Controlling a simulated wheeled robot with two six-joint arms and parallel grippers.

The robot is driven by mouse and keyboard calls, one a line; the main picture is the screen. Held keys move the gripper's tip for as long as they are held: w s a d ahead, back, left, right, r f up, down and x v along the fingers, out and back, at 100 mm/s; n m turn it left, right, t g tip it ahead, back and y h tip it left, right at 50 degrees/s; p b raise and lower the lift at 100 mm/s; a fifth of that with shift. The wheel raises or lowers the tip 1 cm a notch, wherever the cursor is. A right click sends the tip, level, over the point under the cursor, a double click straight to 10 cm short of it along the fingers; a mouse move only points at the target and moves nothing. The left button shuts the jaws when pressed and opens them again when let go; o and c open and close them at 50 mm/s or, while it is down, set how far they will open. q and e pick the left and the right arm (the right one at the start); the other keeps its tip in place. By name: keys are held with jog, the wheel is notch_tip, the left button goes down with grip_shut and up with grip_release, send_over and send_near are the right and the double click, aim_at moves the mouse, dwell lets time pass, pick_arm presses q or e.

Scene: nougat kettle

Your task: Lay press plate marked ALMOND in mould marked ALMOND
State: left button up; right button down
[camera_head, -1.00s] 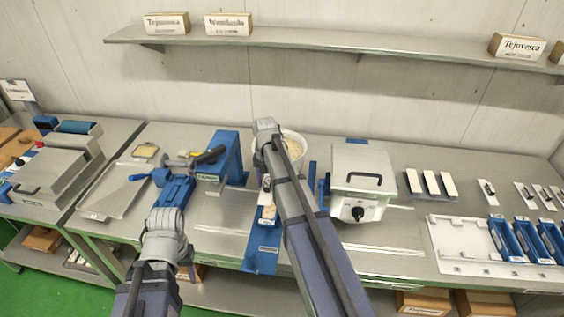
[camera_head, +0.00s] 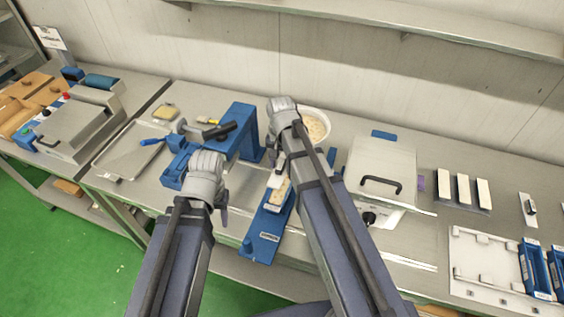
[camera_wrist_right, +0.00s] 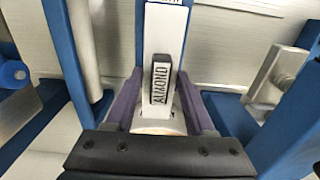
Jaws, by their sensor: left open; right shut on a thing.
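My right gripper (camera_wrist_right: 160,105) is shut on a white press plate (camera_wrist_right: 163,32), with its purple fingers either side. A dark block on the plate reads ALMOND. In the head view, the right gripper's tips are largely hidden by its arm above a long blue mould (camera_head: 263,232). Pale material (camera_head: 281,194) shows in the mould's far part. The mould's front label is too small to read. I cannot tell whether the plate touches the mould. My left gripper (camera_head: 223,208) is open and empty, left of the mould, its fingers partly hidden by its wrist.
A blue press frame (camera_head: 236,125) stands behind the left gripper. A white bowl (camera_head: 314,127) is behind the right wrist. A grey lidded box (camera_head: 382,170) stands right of the mould. White bars (camera_head: 463,189) and a white tray (camera_head: 484,272) are farther right.

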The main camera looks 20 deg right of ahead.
jog(key=shift+f+b, duration=3.9)
jog(key=shift+f, duration=0.25)
jog(key=shift+f+b, duration=0.55)
jog(key=shift+b, duration=0.05)
jog(key=shift+s, duration=0.1)
jog(key=shift+c, duration=1.8)
grip_release()
jog(key=shift+s, duration=0.1)
jog(key=shift+r+p, duration=0.7)
jog(key=shift+p, duration=0.05)
notch_tip(320, 180, up, 7)
jog(key=p, duration=0.6)
jog(key=shift+f+p, duration=0.1)
jog(key=shift+p, duration=0.25)
jog(key=shift+f, duration=0.1)
